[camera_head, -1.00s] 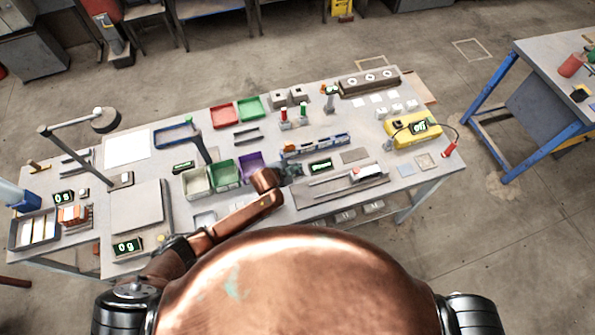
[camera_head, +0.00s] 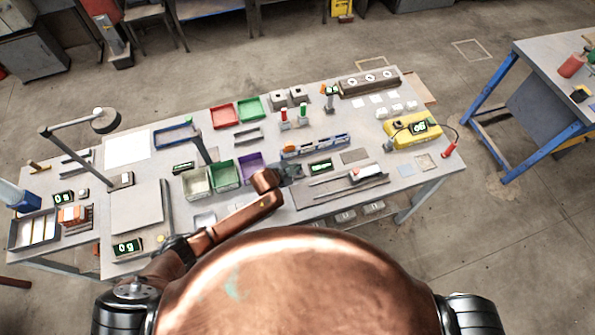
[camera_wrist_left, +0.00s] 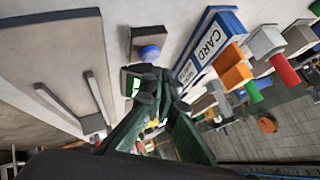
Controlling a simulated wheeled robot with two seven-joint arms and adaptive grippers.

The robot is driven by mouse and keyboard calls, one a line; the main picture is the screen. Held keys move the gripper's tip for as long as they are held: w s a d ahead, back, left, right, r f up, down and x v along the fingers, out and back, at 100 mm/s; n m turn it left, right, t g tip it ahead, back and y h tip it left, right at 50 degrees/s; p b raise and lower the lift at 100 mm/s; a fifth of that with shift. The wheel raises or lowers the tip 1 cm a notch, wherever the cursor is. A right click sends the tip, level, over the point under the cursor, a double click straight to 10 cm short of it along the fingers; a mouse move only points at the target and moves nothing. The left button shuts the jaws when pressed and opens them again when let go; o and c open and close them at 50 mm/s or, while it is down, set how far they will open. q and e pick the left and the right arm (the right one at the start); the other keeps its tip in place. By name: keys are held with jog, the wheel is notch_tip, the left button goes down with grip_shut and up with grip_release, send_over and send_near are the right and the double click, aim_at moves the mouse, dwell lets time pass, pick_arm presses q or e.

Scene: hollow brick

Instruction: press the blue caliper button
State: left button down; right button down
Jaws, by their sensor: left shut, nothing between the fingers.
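The blue button (camera_wrist_left: 150,53) is a round cap on a small dark block in the left wrist view. Beside it is a dark display (camera_wrist_left: 131,84) with a lit green readout, partly covered by my fingers. My left gripper (camera_wrist_left: 158,84) is shut and empty, its fingertips just below the button in that picture; contact cannot be told. In the head view my left gripper (camera_head: 293,170) is over the table middle, left of the small display (camera_head: 321,165); the button cannot be made out there. A grey rail fixture (camera_head: 345,187) lies right of the gripper. My right gripper is out of view.
A blue-and-white card holder (camera_wrist_left: 208,48) stands close right of the button in the wrist view. Green (camera_head: 225,174) and purple (camera_head: 250,163) bins are left of my gripper. A yellow device (camera_head: 412,131) sits at the table's right.

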pick_arm(q)
jog(key=shift+f, duration=0.15)
jog(key=shift+f, duration=0.3)
jog(key=shift+f+b, duration=0.3)
jog(key=shift+f, duration=0.05)
dwell(0.6)
jog(key=shift+r, duration=0.1)
jog(key=shift+r+p, duration=0.7)
jog(key=shift+p, duration=0.2)
notch_tip(320, 180, up, 5)
jog(key=p, duration=0.5)
jog(key=shift+r, duration=0.1)
